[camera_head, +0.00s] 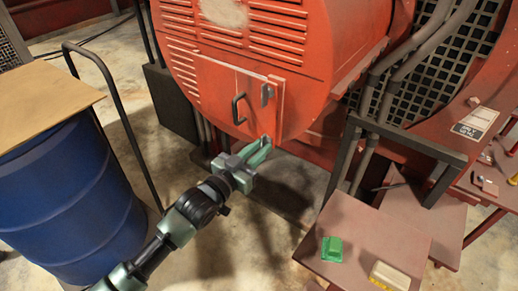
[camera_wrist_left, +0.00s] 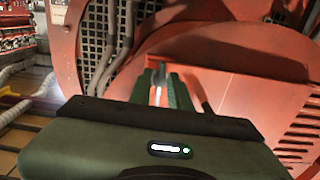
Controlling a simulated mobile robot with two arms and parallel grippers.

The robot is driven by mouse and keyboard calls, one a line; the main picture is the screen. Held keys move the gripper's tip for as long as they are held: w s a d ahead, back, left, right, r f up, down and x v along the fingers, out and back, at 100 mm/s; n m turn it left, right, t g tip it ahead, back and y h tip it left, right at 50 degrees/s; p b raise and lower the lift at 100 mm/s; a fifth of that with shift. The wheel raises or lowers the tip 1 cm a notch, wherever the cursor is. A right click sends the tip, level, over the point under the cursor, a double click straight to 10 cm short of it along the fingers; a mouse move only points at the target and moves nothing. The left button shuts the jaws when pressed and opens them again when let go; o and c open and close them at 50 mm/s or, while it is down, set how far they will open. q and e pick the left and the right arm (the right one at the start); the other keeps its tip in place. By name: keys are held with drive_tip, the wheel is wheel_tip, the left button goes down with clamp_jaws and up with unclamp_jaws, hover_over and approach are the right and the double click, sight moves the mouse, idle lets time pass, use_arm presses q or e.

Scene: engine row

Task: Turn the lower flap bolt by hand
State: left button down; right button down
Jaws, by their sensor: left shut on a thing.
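The red engine housing carries a flap (camera_head: 240,100) with a black handle (camera_head: 239,108). A grey upper bolt (camera_head: 266,94) sits near the flap's right edge. My left gripper (camera_head: 265,146) reaches up from below to the flap's lower right corner, where the lower flap bolt (camera_head: 267,138) is mostly hidden by the fingers. In the left wrist view my left gripper (camera_wrist_left: 160,90) has its green fingers shut around a thin pale metal piece, the lower flap bolt (camera_wrist_left: 158,88). How far the bolt is turned cannot be told. My right gripper is in neither view.
A blue drum (camera_head: 75,205) with a board (camera_head: 45,97) on top stands at left, beside a dark rail (camera_head: 115,105). A reddish bench (camera_head: 365,235) at lower right holds a green object (camera_head: 332,249) and a pale box (camera_head: 390,275). Dark pipes and a frame (camera_head: 405,140) stand right of the housing.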

use_arm(q)
drive_tip(key=shift+f, duration=0.2)
drive_tip(key=c, duration=1.6)
unclamp_jaws()
drive_tip(key=shift+r, duration=0.1)
drive_tip(key=shift+s, duration=0.1)
drive_tip(key=b+v, duration=0.1)
drive_tip(key=v, duration=0.6)
drive_tip(key=shift+s+a+b, duration=0.2)
drive_tip(key=shift+s+b, duration=0.05)
drive_tip(key=shift+b, duration=0.1)
